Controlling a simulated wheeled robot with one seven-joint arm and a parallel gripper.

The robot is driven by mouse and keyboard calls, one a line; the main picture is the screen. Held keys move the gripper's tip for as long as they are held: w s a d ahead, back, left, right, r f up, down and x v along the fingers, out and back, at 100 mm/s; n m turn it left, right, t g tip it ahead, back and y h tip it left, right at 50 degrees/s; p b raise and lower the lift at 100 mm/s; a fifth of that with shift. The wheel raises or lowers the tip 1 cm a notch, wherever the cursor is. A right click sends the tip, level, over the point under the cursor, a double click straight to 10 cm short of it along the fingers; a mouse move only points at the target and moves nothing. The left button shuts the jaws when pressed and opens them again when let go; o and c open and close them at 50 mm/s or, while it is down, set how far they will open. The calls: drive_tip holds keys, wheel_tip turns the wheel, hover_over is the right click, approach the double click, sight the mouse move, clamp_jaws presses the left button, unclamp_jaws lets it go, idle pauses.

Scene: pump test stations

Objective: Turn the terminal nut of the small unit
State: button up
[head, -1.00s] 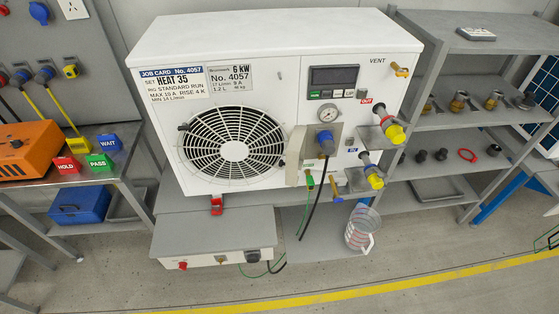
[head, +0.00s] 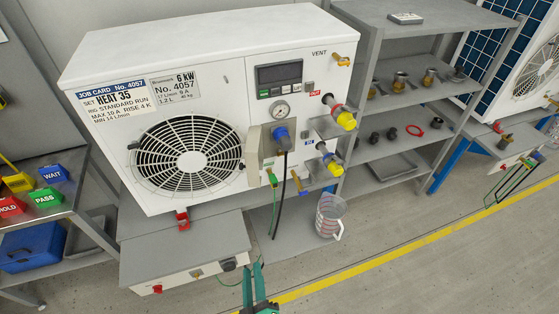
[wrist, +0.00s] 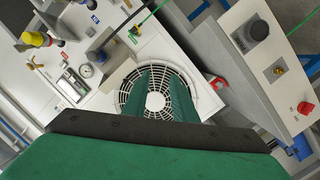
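A white heat pump unit (head: 215,50) with a round fan grille stands on a grey bench. Its label reads No. 4057, 6 kW. I cannot tell whether this is the small unit. A small brass fitting, perhaps the terminal nut (head: 197,275), sits on the grey control box (head: 185,250) below; it also shows in the wrist view (wrist: 279,71). A green wire runs from the unit's underside. My gripper (head: 254,270) has green fingers, seems open and empty, and is right of the control box. In the wrist view my gripper (wrist: 160,78) overlaps the fan grille in the picture.
A clear jug (head: 328,216) stands on the low shelf at the right. A grey shelf rack (head: 395,65) holds brass fittings. Another white unit (head: 540,75) stands far right. HOLD, PASS and WAIT blocks (head: 52,174) sit left. The floor in front is free.

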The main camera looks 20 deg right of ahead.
drive_tip(key=w+d+r+n+h, duration=0.2)
drive_tip(key=w+d+n, duration=0.35)
drive_tip(key=w, duration=0.95)
drive_tip(key=n+h, duration=0.2)
approach(281, 156)
drive_tip(key=x, duration=0.8)
drive_tip(key=shift+w+f, duration=0.1)
clamp_jaws()
